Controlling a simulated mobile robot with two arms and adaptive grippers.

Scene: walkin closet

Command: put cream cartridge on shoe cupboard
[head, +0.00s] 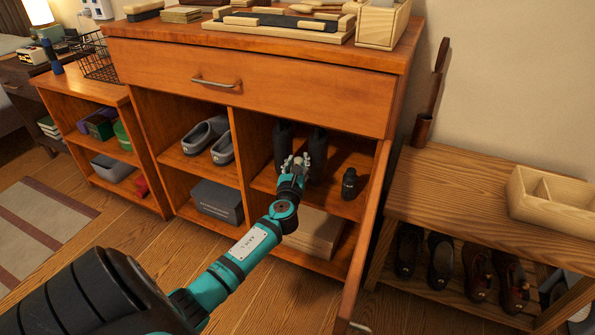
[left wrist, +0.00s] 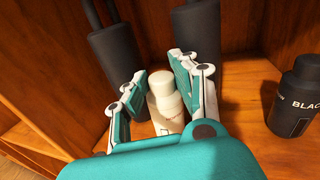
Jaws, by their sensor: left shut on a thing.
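The shoe cupboard (head: 270,82) is an orange-brown wooden cabinet with a drawer on top and open shelves below. My left gripper (head: 294,160) reaches into its right compartment, above or at the middle shelf. In the left wrist view, my left gripper (left wrist: 160,68) is shut on the cream cartridge (left wrist: 163,98), a small pale bottle-like thing with a rounded cap. The cartridge sits upright between the fingers. I cannot tell whether its base touches the shelf. In the head view the fingers hide it. My right gripper is not in view.
A black bottle (head: 349,184) stands right of the gripper on the same shelf. Two dark upright cylindrical things (head: 317,150) stand behind. Grey shoes (head: 207,135) fill the left compartment. An open door (head: 372,222) edges the right side. A wooden bench (head: 450,190) stands beyond it.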

